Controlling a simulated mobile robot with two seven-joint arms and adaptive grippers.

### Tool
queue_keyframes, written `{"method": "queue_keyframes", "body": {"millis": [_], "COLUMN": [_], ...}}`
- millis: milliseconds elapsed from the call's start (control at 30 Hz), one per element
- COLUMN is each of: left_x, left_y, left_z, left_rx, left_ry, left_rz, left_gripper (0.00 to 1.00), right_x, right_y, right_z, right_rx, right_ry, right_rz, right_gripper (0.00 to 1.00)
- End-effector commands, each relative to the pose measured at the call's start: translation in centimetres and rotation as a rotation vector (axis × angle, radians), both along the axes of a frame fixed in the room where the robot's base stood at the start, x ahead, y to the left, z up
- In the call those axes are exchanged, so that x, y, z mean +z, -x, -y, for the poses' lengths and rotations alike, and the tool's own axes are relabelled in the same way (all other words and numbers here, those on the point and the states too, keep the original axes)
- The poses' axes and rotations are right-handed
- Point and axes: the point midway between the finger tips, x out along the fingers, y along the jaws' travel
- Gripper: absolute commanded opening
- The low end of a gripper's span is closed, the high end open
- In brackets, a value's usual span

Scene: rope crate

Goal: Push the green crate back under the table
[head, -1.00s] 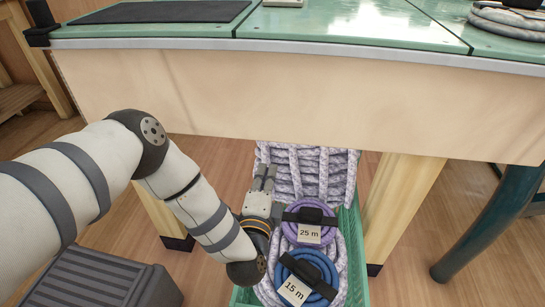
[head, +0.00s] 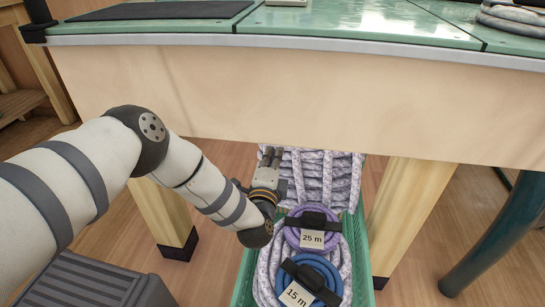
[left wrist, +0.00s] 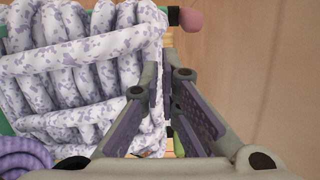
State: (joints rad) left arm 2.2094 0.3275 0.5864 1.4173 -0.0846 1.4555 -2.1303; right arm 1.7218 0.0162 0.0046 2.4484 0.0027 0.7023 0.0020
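The green crate (head: 359,262) stands on the floor, partly under the table (head: 300,100); the table's front panel hides its far end. It holds pale purple-flecked rope, a purple coil (head: 293,237) tagged "25 m" and a blue coil (head: 327,270) tagged "15 m". Contact with the crate wall cannot be told. My right gripper is out of view.
Wooden table legs (head: 407,205) stand on both sides of the crate. A dark green curved post (head: 495,240) is at the right. A grey ribbed box (head: 75,285) sits at lower left. Coiled grey rope (head: 515,20) lies on the tabletop at right.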

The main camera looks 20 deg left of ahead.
Motion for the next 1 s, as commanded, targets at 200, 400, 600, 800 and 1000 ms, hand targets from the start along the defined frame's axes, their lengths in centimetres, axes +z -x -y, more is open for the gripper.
{"method": "queue_keyframes", "body": {"millis": [200, 400, 600, 800, 1000], "left_x": [0.4, 0.0, 0.8, 1.2, 1.3], "left_y": [-6.3, -10.9, -12.6, -12.7, -12.6], "left_z": [-1.6, -3.0, -3.5, -3.6, -3.6], "left_rx": [0.002, 0.004, 0.003, 0.003, 0.003], "left_ry": [0.005, 0.007, 0.009, 0.008, 0.008], "left_rz": [0.024, 0.019, 0.019, 0.022, 0.023], "left_gripper": [0.0, 0.0, 0.0, 0.0, 0.0], "right_x": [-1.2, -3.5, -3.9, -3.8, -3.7], "right_y": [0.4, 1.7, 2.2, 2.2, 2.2], "right_z": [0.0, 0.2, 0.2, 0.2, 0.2], "right_rx": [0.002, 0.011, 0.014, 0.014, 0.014], "right_ry": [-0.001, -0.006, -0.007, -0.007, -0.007], "right_rz": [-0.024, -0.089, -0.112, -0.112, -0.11], "right_gripper": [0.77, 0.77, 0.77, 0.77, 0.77]}}
